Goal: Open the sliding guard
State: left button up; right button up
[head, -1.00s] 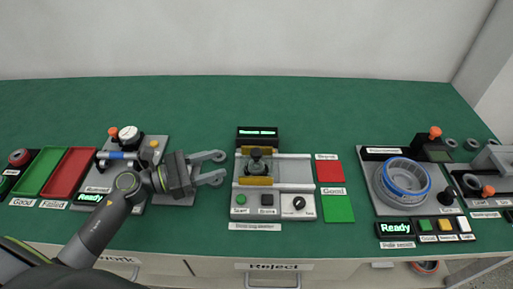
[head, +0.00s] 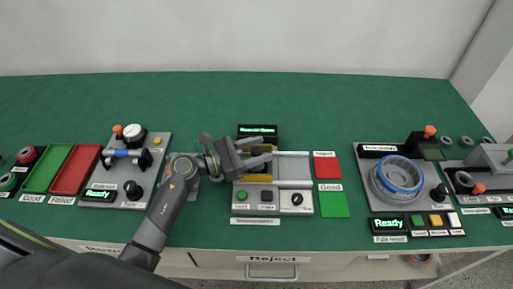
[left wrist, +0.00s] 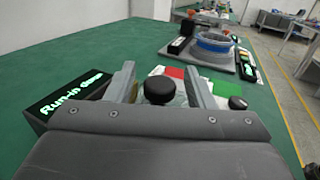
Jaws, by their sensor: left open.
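The sliding guard (head: 263,178) is the yellow-edged piece at the left of the pale rails on the run-in station (head: 292,168), in the middle of the head view. Its black round knob (head: 257,152) stands up from it; the knob also shows in the left wrist view (left wrist: 160,90). My left gripper (head: 263,150) is open, with one finger on each side of the knob. In the left wrist view a gap shows between the knob and each finger. The gripper hides much of the guard. My right gripper is not in view.
The rails right of the guard are clear. A run-in display (head: 258,130) stands behind the station, and a black dial (head: 297,198) is at its front. Red (head: 326,167) and green (head: 333,203) pads lie to the right. A gauge fixture (head: 133,135) stands to the left.

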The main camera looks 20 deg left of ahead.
pick_arm(q)
grip_shut()
jog(key=d, duration=0.2)
jog(key=w+d, duration=0.1)
jog(key=d, duration=0.2)
jog(key=w+d, duration=0.1)
jog(key=d, duration=0.2)
jog(key=shift+w+d, duration=0.1)
jog(key=shift+w, duration=0.05)
grip_release()
dwell(0.4)
